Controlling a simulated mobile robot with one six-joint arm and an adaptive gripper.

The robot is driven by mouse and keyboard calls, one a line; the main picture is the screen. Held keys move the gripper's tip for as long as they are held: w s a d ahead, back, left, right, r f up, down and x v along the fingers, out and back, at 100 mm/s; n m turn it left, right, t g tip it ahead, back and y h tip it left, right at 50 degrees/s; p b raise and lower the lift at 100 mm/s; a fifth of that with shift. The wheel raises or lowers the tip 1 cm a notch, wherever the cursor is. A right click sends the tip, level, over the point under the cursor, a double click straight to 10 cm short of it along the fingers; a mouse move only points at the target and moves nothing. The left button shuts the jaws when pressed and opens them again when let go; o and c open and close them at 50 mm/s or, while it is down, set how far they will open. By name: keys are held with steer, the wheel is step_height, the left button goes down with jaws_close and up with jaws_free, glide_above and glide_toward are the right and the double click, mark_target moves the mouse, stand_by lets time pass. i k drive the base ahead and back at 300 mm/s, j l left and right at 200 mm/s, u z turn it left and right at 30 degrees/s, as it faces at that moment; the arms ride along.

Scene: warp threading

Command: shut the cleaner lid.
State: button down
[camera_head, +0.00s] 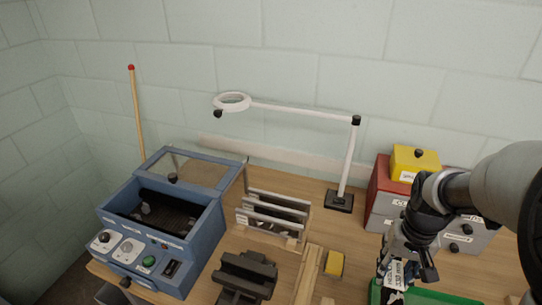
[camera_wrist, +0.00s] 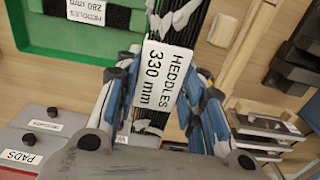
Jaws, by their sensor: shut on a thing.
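The cleaner (camera_head: 165,235) is a blue box at the left of the table. Its lid (camera_head: 196,168) has a clear window in a blue frame and stands open, tilted back behind the box. The dark inside of the cleaner shows. My gripper (camera_head: 395,268) is at the right of the table, far from the cleaner. It is shut on a bundle of heddles labelled "HEDDLES 330 mm" (camera_wrist: 165,75), seen in the wrist view between its blue-grey fingers. The heddles hang over or beside a green tray (camera_head: 440,298); I cannot tell whether they touch it.
A magnifier lamp (camera_head: 350,160) stands at the back. A rack (camera_head: 273,215), a black vise-like block (camera_head: 246,275), wooden strips (camera_head: 309,275) and a yellow block (camera_head: 334,263) lie between the cleaner and my gripper. Stacked drawer boxes (camera_head: 385,195) stand behind my arm.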

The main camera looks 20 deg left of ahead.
mark_target(172, 180)
steer(key=k+j, duration=0.1)
steer(key=j, duration=0.3)
steer(key=k+j, duration=0.1)
steer(key=j, duration=0.3)
steer(key=k+j, duration=0.15)
steer(key=j, duration=0.25)
steer(key=k+j, duration=0.1)
steer(key=j, duration=0.3)
steer(key=k+j, duration=0.1)
steer(key=j, duration=0.3)
steer(key=k+j, duration=0.1)
steer(key=j, duration=0.35)
steer(key=i+j, duration=0.35)
steer(key=j, duration=0.15)
steer(key=i+j, duration=0.35)
steer(key=j, duration=0.15)
